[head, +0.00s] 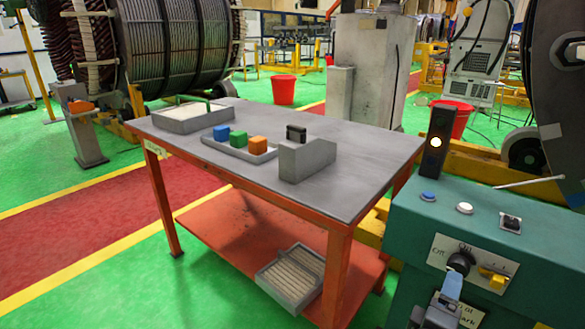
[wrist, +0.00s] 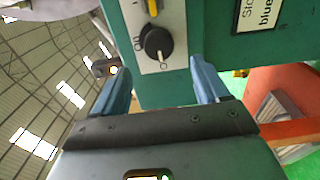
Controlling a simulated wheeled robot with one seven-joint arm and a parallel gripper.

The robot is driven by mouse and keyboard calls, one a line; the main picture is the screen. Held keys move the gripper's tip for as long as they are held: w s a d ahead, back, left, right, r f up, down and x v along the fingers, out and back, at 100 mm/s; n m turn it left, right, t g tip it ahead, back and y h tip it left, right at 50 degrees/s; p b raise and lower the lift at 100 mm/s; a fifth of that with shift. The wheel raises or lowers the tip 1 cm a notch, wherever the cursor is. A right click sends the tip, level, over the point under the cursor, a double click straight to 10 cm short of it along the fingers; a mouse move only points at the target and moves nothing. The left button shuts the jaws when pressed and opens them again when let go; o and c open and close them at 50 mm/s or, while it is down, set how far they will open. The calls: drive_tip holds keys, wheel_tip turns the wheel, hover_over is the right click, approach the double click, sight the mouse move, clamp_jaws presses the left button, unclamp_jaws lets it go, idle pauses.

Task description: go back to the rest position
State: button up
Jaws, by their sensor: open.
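My gripper (head: 450,287) is at the bottom right of the head view, in front of the teal control cabinet (head: 415,240). In the wrist view my gripper (wrist: 160,72) is open, with its two blue fingers apart and nothing between them. A black rotary knob (wrist: 157,43) on a white plate lies just beyond the fingertips, between them in the picture. I cannot tell whether they touch it. In the head view the knob (head: 460,263) sits by "Off" and "On" labels, partly hidden by my gripper.
A yellow switch (head: 496,277) is right of the knob. A blue button (head: 428,197), a white button (head: 465,208) and a dark lamp post (head: 436,142) stand on the cabinet. Left is a table (head: 370,165) with trays and colored blocks. Green floor lies left of it.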

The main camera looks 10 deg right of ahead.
drive_tip(key=s+a+f+t+y+p, duration=0.1)
drive_tip(key=s+a+f+y+p, duration=0.15)
drive_tip(key=s+a+y, duration=0.5)
drive_tip(key=s+a+f+y+p, duration=0.1)
drive_tip(key=s+a+f+y, duration=0.25)
drive_tip(key=s, duration=0.75)
drive_tip(key=s+a+r+m+t+y+p, duration=0.1)
drive_tip(key=s+a+r+m, duration=0.1)
drive_tip(key=s+r+m, duration=0.2)
drive_tip(key=s+a+r+m+t+y, duration=0.2)
drive_tip(key=s+a+r+m, duration=0.1)
drive_tip(key=s+r, duration=0.7)
wheel_tip(320, 180, up, 4)
drive_tip(key=shift+a+f+m+p, duration=0.1)
drive_tip(key=shift+a+m+p, duration=0.15)
drive_tip(key=shift+m+p, duration=0.15)
drive_tip(key=shift+s, duration=0.1)
drive_tip(key=shift+c, duration=0.5)
